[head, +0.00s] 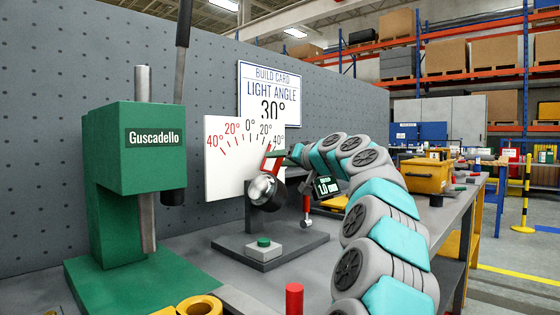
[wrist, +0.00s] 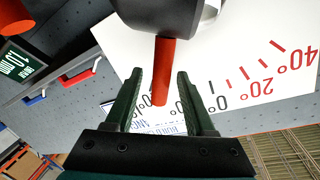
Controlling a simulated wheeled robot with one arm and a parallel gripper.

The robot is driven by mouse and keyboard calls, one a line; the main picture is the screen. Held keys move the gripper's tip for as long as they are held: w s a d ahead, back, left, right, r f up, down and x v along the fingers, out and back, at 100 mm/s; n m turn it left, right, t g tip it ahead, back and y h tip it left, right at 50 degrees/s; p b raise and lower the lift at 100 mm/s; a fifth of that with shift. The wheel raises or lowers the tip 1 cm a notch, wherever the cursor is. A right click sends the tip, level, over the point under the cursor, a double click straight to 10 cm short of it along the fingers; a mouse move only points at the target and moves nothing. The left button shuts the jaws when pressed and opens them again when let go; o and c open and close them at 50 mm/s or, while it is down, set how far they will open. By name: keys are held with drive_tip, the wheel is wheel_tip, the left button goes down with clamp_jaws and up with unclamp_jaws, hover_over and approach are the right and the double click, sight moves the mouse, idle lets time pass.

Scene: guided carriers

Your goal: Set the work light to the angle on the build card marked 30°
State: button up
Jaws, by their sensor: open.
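The work light (head: 266,191) has a round dark head on a stand, with a red lever (head: 268,158) rising from it, tilted right. Behind it is a white angle scale (head: 222,165), marked 40°, 20°, 0°, 20°, 40°. The lever lies over the right part of the scale; its exact reading is unclear. The build card (head: 269,85) on the pegboard reads LIGHT ANGLE 30°, its lower part hidden by the scale. My gripper (head: 277,154) is at the lever. In the wrist view, the open fingers (wrist: 160,74) stand either side of the red lever (wrist: 164,72), with gaps showing.
A green Guscadello press (head: 135,165) stands left on the bench. A grey box with a green button (head: 264,242) sits before the light. A red cylinder (head: 294,299) stands in front.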

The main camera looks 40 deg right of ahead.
drive_tip(key=s+b, duration=0.1)
drive_tip(key=s, duration=0.6)
drive_tip(key=shift+s+a+r, duration=0.35)
drive_tip(key=shift+s+r, duration=0.05)
idle(0.4)
